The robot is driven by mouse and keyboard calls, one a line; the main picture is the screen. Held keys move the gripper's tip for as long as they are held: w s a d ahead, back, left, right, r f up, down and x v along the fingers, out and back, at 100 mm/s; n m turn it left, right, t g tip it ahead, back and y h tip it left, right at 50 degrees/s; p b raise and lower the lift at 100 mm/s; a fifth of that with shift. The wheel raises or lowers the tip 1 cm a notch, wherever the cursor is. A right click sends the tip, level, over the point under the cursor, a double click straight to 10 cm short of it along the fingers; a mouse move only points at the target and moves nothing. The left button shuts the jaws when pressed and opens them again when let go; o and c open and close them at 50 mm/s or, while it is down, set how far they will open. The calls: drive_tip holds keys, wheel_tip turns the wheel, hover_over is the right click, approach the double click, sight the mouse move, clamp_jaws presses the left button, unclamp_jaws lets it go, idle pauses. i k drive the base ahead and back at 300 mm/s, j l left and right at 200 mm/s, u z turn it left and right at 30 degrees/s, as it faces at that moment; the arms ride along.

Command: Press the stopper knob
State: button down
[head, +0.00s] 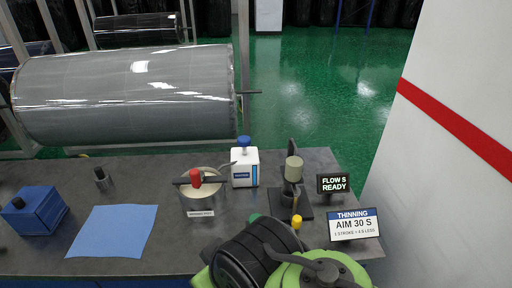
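A small stand with a dark base (278,204) and an upright post holds a beige cup (293,169), right of centre on the grey bench. A yellow knob (297,220) shows at the front of this stand, just above my arm in the picture. A red knob (195,177) sits on a dark bar across an open can of pale liquid (198,202). No label says which knob is the stopper. My green and black arm covers the bench front below the stand. My gripper's fingers cannot be made out.
A white bottle (245,172) with a blue top stands behind the can. Right are a "FLOW S READY" display (333,184) and an "AIM 30 S" sign (353,226). Left are a blue cloth (112,230), a blue box (36,211) and a small metal cylinder (103,180).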

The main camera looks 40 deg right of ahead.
sight(295, 219)
drive_tip(key=z, duration=1.25)
